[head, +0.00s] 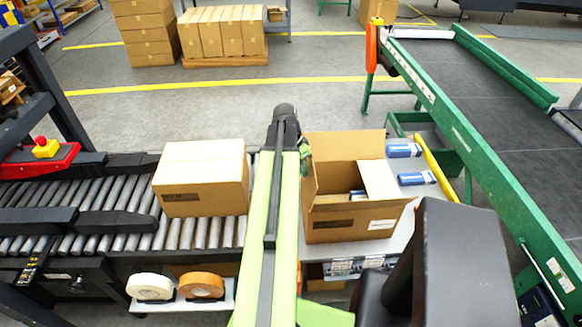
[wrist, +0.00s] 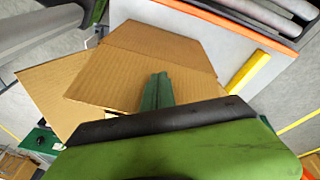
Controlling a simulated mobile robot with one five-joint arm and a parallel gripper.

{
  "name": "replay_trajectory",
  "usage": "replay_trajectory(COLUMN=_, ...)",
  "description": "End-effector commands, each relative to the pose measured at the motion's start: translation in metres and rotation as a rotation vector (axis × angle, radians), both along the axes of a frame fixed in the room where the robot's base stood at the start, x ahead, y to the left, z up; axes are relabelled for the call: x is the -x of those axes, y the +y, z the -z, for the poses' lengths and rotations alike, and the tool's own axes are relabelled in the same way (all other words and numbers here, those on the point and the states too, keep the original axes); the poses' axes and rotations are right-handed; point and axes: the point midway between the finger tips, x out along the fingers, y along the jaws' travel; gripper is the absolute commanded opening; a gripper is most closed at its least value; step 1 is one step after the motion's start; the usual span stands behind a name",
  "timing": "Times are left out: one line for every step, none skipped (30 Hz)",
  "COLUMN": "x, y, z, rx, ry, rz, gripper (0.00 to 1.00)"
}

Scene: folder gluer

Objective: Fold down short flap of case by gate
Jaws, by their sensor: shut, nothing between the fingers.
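The open brown case (head: 335,222) stands on the grey table just right of my arm in the head view. Its back flap (head: 345,146) stands up, a pale flap (head: 378,181) on the right slants inward, and the front flap hangs outward. In the wrist view two broad cardboard flaps (wrist: 160,45) fill the middle. My gripper (wrist: 157,91) is shut and empty, its green fingers over the nearer flap (wrist: 110,83); I cannot tell if they touch it. In the head view my arm hides most of the gripper. I cannot make out a gate for certain.
A closed case (head: 200,176) sits on the roller conveyor (head: 90,215) at left. Blue-and-white packs (head: 403,150) lie right of the open case, beside a yellow bar (head: 436,167). A green-framed belt conveyor (head: 475,125) runs along the right. Tape rolls (head: 201,285) lie in front.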

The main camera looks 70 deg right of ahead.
Motion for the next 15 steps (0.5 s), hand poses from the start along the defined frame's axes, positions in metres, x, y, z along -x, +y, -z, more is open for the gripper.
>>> replay_trajectory(x=0.000, y=0.000, z=0.000, rx=0.000, ry=0.000, rz=0.000, gripper=0.00)
replay_trajectory(x=0.000, y=0.000, z=0.000, rx=0.000, ry=0.000, rz=0.000, gripper=0.00)
replay_trajectory(x=0.000, y=0.000, z=0.000, rx=0.000, ry=0.000, rz=-0.001, gripper=0.00)
replay_trajectory(x=0.001, y=-0.001, z=0.000, rx=0.000, ry=0.000, rz=-0.001, gripper=0.00)
replay_trajectory(x=0.002, y=-0.001, z=0.000, rx=0.000, ry=0.000, rz=0.000, gripper=0.00)
replay_trajectory(x=0.005, y=-0.002, z=0.000, rx=0.000, ry=0.000, rz=0.000, gripper=0.00)
replay_trajectory(x=0.008, y=-0.004, z=0.001, rx=0.000, ry=0.000, rz=0.000, gripper=0.00)
replay_trajectory(x=0.011, y=-0.005, z=0.001, rx=0.000, ry=0.000, rz=0.001, gripper=0.00)
replay_trajectory(x=0.016, y=-0.007, z=0.001, rx=0.000, ry=0.000, rz=0.001, gripper=0.00)
replay_trajectory(x=0.019, y=-0.008, z=0.001, rx=0.000, ry=0.000, rz=0.001, gripper=0.00)
replay_trajectory(x=0.022, y=-0.009, z=0.001, rx=0.000, ry=0.000, rz=0.001, gripper=0.00)
replay_trajectory(x=0.026, y=-0.011, z=0.002, rx=0.000, ry=0.000, rz=0.001, gripper=0.00)
replay_trajectory(x=0.028, y=-0.012, z=0.002, rx=0.001, ry=-0.001, rz=0.000, gripper=0.00)
replay_trajectory(x=0.029, y=-0.012, z=0.002, rx=0.001, ry=-0.001, rz=0.000, gripper=0.00)
replay_trajectory(x=0.029, y=-0.012, z=0.002, rx=0.000, ry=-0.001, rz=-0.001, gripper=0.00)
